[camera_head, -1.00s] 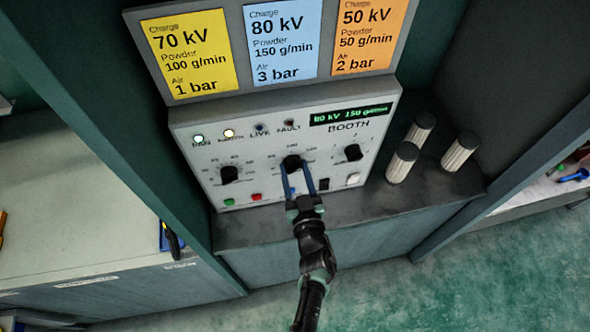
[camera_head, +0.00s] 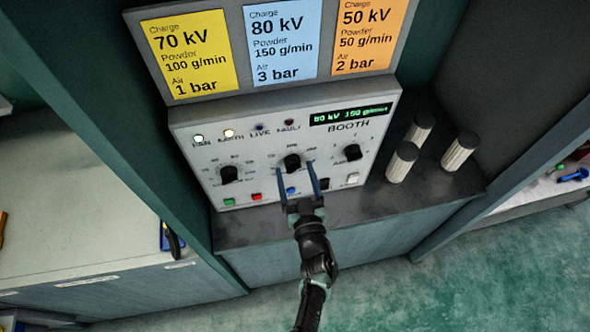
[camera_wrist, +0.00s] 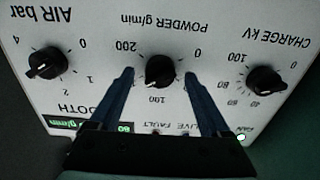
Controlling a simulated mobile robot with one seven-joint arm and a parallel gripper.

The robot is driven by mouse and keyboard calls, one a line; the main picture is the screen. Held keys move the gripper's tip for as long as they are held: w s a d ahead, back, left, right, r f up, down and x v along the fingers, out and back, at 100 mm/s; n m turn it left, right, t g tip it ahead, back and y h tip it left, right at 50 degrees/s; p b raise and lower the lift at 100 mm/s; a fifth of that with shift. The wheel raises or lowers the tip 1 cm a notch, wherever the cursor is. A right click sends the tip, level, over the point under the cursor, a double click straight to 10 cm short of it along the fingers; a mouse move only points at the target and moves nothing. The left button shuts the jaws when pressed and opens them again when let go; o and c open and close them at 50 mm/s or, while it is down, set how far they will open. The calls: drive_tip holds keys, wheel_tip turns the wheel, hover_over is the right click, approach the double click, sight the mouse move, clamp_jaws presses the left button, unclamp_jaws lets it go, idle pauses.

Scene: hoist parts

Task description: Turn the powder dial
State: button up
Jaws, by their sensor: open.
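The powder dial (camera_head: 292,162) is a black knob in the middle of the booth panel (camera_head: 205,165). In the wrist view the dial (camera_wrist: 159,70) sits upside down between my fingertips, its pale mark near the 100 label, slightly toward the 200 side. My gripper (camera_head: 295,168) is open; its two blue fingers (camera_wrist: 159,78) stand to either side of the dial with a gap on both sides. The panel's green display (camera_head: 350,114) reads 80 kV 150 g/min.
The charge dial (camera_head: 229,174) and the air dial (camera_head: 352,152) flank the powder dial. Yellow, blue (camera_head: 283,42) and orange setting cards hang above. Pale ribbed cylinders (camera_head: 402,162) stand right on the ledge.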

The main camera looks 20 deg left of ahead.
drive_tip(key=p+v, duration=0.1)
drive_tip(key=v, duration=1.1)
drive_tip(key=w+d+r+t+h+b, duration=0.1)
drive_tip(key=w+d+r+t+h, duration=0.15)
drive_tip(key=w+r, duration=0.45)
drive_tip(key=w+d+r+t+h+b, duration=0.1)
drive_tip(key=w+d+r+t, duration=0.3)
drive_tip(key=r, duration=0.6)
drive_tip(key=w+d+r+m+t+h+b, duration=0.1)
drive_tip(key=w+d+r+m+h, duration=0.15)
drive_tip(key=r, duration=0.65)
drive_tip(key=w+d+r+m+t+h+b, duration=0.1)
drive_tip(key=w+d+r+m+t+h, duration=0.15)
drive_tip(key=r, duration=0.65)
drive_tip(key=s+r+m+t+h+b, duration=0.1)
drive_tip(key=s+r+m+h+b, duration=0.35)
drive_tip(key=r, duration=1.25)
drive_tip(key=s+a+r+n+t+y, duration=0.1)
drive_tip(key=s+a+r+n+y, duration=0.1)
drive_tip(key=s+r, duration=0.7)
drive_tip(key=s+y, duration=0.1)
drive_tip(key=s, duration=0.3)
drive_tip(key=shift+s+a+r+n, duration=0.15)
drive_tip(key=shift+a+r+n, duration=0.2)
drive_tip(key=shift+a, duration=0.05)
